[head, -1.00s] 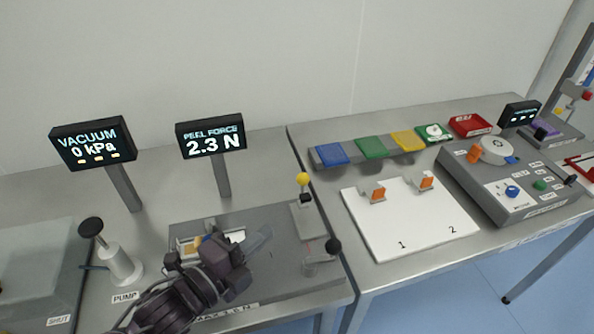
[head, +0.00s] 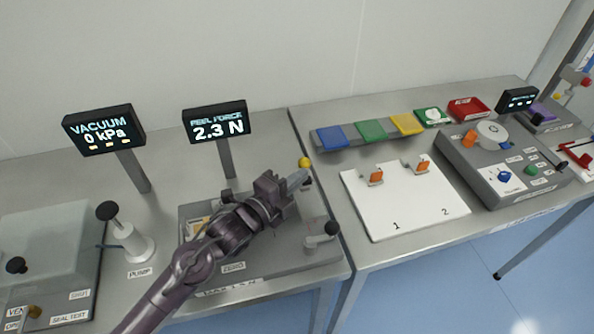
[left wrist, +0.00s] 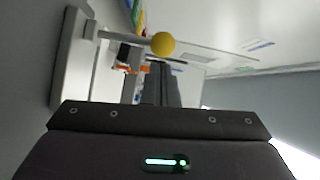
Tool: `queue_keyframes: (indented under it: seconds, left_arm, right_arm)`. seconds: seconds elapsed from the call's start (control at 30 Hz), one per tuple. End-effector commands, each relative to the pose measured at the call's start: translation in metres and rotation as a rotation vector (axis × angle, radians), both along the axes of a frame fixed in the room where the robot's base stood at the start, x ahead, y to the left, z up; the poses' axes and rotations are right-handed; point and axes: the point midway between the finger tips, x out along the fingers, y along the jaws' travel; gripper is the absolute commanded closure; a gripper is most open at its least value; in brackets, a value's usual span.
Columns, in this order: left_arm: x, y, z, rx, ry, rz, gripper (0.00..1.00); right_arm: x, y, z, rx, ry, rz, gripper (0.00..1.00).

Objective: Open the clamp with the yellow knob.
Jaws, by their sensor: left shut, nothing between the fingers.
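The yellow knob (head: 305,162) is a small ball at the far right of the grey peel-force fixture (head: 290,262). It also shows in the left wrist view (left wrist: 163,44), on the end of a thin pale rod (left wrist: 118,37). My left gripper (head: 300,178) is shut and empty, its fingertips close by the knob, just in front of and below it in the head view. In the left wrist view the closed fingers (left wrist: 160,88) point toward the knob. I cannot tell whether they touch it. The gripper hides most of the clamp's body. My right gripper is not in view.
A crank with a black knob (head: 331,228) stands at the fixture's right front. The peel force display (head: 217,124) stands behind the fixture, and the pump (head: 127,236) is left of it. A white board (head: 400,212) with orange-tabbed clips lies on the right table.

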Motion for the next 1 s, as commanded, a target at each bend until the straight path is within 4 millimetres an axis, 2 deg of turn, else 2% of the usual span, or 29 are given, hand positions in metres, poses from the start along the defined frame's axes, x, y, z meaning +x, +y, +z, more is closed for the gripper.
queue_keyframes:
  seconds: [0.33, 0.47, 0.63, 1.0]
  left_arm:
    - [0.006, 0.001, -0.001, -0.002, -0.001, 0.0, 1.0]
    - [0.008, 0.002, 0.001, -0.004, 0.007, 0.0, 1.0]
    - [0.021, 0.004, 0.004, -0.028, 0.084, 0.0, 1.0]
    - [0.025, 0.007, 0.003, -0.036, 0.098, 0.008, 1.0]
  right_arm:
    - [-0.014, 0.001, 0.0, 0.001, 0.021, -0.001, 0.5]
    - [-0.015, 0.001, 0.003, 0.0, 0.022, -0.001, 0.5]
    - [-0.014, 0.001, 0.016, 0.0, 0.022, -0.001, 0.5]
    - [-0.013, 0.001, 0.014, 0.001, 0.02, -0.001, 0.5]
